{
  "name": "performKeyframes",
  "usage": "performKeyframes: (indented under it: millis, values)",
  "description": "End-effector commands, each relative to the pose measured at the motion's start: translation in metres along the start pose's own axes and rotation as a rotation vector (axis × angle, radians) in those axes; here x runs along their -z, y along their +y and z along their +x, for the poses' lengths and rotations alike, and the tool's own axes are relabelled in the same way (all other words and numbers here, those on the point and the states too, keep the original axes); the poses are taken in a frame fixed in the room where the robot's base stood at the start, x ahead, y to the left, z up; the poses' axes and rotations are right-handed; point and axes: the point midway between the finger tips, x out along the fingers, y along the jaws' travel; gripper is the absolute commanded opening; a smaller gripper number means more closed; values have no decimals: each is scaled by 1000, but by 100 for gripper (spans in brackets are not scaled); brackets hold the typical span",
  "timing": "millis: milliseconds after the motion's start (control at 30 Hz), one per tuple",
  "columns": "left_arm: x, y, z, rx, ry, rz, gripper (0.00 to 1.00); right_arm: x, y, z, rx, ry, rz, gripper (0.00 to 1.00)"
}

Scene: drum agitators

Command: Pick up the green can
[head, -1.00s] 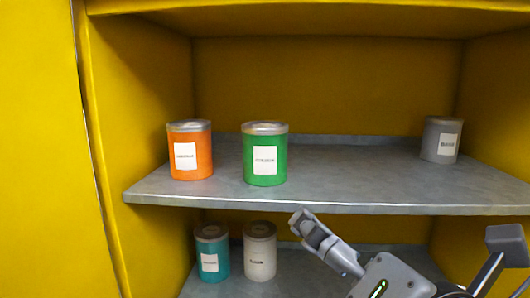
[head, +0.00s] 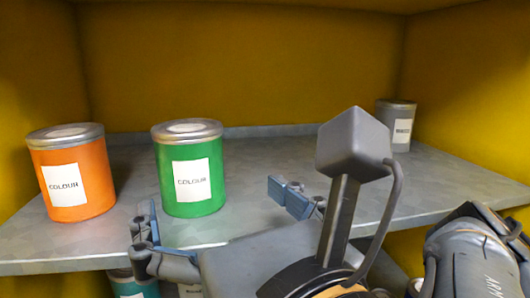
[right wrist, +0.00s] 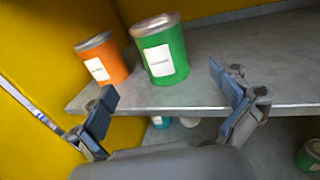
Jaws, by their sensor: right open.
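The green can (head: 190,190) has a silver lid and a white label reading COLOUR. It stands upright near the front edge of the upper grey shelf (head: 265,165). It also shows in the right wrist view (right wrist: 174,62), beyond and between the fingers. My right gripper (head: 218,212) is open and empty, with its fingers spread on either side in front of the can. In the right wrist view the right gripper (right wrist: 168,97) is apart from the can, which stands ahead of the fingertips. My left gripper is not in view.
An orange can (head: 75,185) stands close to the left of the green can. A grey can (head: 396,125) stands at the right back. A teal can (head: 135,286) is on the shelf below. Yellow cabinet walls (head: 35,70) enclose the shelves; the shelf middle is clear.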

Motion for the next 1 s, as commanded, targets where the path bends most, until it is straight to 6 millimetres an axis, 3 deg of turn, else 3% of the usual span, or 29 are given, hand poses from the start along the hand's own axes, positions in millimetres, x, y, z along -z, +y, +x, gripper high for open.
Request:
performKeyframes:
  millis: [233, 433, 667, 800, 1000]
  values:
    - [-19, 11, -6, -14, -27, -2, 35, 1, 0, 27, 0, 8, 7, 100]
    - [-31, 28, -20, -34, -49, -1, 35, -2, -2, 67, 5, 5, 3, 100]
    - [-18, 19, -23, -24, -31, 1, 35, -2, -1, 85, 1, 1, 2, 100]
    - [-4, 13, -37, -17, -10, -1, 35, -7, -2, 100, 3, 6, 3, 100]
    - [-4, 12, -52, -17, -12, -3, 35, -8, -2, 129, 3, 5, 4, 100]
